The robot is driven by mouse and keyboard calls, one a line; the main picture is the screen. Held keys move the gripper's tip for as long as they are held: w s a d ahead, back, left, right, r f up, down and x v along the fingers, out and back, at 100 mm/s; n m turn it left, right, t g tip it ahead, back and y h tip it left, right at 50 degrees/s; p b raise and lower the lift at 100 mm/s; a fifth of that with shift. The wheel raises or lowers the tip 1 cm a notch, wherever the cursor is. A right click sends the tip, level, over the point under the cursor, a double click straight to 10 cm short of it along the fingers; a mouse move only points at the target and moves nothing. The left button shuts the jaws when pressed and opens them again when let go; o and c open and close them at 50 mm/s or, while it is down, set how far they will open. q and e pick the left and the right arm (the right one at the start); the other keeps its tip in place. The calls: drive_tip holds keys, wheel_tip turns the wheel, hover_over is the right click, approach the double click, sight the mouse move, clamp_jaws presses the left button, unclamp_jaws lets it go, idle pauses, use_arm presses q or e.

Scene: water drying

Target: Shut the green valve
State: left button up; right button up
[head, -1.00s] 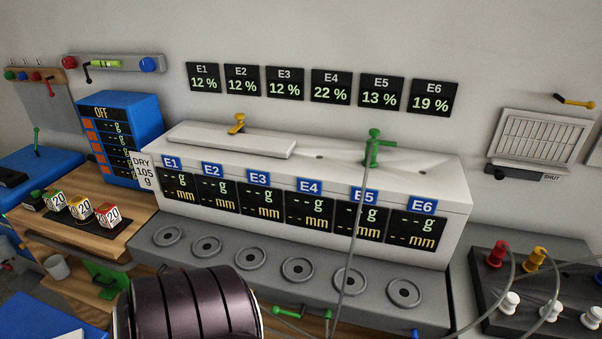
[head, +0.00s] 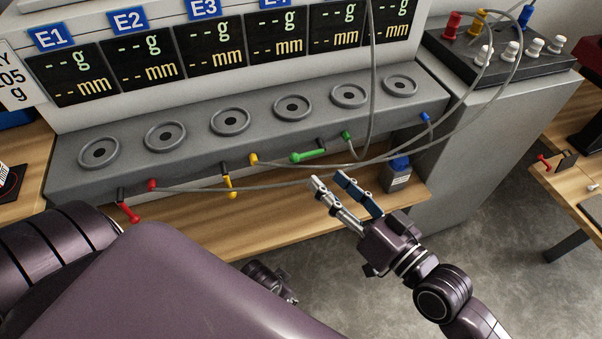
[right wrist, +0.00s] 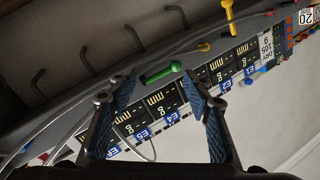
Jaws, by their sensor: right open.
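The green valve (head: 308,156) is a short lever on the front face of the grey bench unit. It lies nearly sideways, with its round knob end at the left. It also shows in the right wrist view (right wrist: 163,73), beyond and between my fingertips. My right gripper (head: 328,178) is open and empty, in front of the unit and a little below and right of the green lever, apart from it. Its two blue-padded fingers show in the right wrist view (right wrist: 160,95).
A red valve (head: 129,212) and a yellow valve (head: 230,186) hang down to the left. A grey hose from the green fitting (head: 346,136) and others loop near my right gripper.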

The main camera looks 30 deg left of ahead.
sight(299, 159)
drive_tip(key=x, duration=0.2)
drive_tip(key=s+x, duration=0.1)
drive_tip(key=x, duration=0.2)
drive_tip(key=r+x, duration=0.1)
drive_tip(key=x, duration=0.1)
drive_tip(key=shift+a, duration=0.6)
